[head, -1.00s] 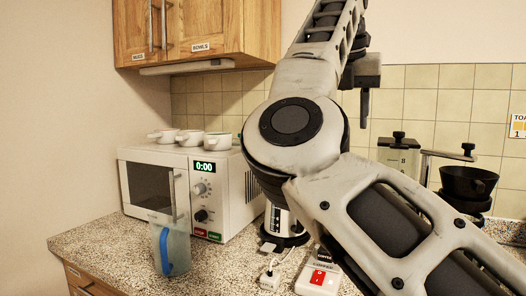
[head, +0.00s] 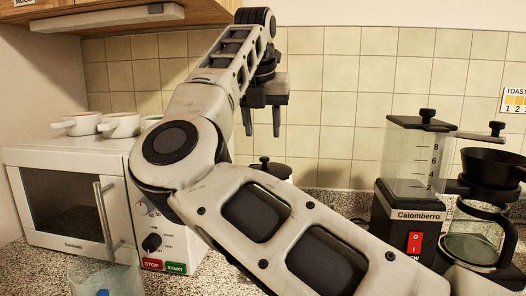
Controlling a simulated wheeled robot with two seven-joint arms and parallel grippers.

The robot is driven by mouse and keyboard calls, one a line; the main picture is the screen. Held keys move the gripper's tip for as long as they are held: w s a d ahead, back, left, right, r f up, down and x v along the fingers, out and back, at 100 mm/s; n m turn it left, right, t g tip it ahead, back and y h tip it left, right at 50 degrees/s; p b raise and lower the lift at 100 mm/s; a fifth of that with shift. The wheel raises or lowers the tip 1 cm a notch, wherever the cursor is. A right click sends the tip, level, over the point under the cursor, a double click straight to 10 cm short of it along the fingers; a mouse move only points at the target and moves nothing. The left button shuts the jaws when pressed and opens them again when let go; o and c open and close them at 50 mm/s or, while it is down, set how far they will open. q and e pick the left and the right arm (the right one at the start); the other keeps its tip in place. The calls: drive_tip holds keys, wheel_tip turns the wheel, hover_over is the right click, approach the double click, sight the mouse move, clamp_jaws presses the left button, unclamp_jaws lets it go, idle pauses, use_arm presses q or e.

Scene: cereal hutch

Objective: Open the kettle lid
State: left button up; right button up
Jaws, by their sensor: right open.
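The kettle's dark lid with a black knob (head: 265,163) shows just above my right forearm in the head view. The kettle's body is hidden behind my arm. The lid looks closed, though its lower part is covered. My right gripper (head: 262,130) points down above the lid. Its two fingers are apart with nothing between them, and a gap shows between the fingertips and the knob. My left gripper is not in view.
A white microwave (head: 70,160) with bowls (head: 120,125) on top stands at left. A clear jug (head: 105,280) is in front of it. A grinder (head: 415,165) and a coffee maker with a glass carafe (head: 475,240) stand at right. A cabinet (head: 120,12) hangs above.

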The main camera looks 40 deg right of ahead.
sight(264, 159)
drive_tip(key=x, duration=0.6)
drive_tip(key=shift+w+d+f, duration=0.1)
drive_tip(key=shift+w+f, duration=0.05)
drive_tip(key=shift+f, duration=0.15)
clamp_jaws()
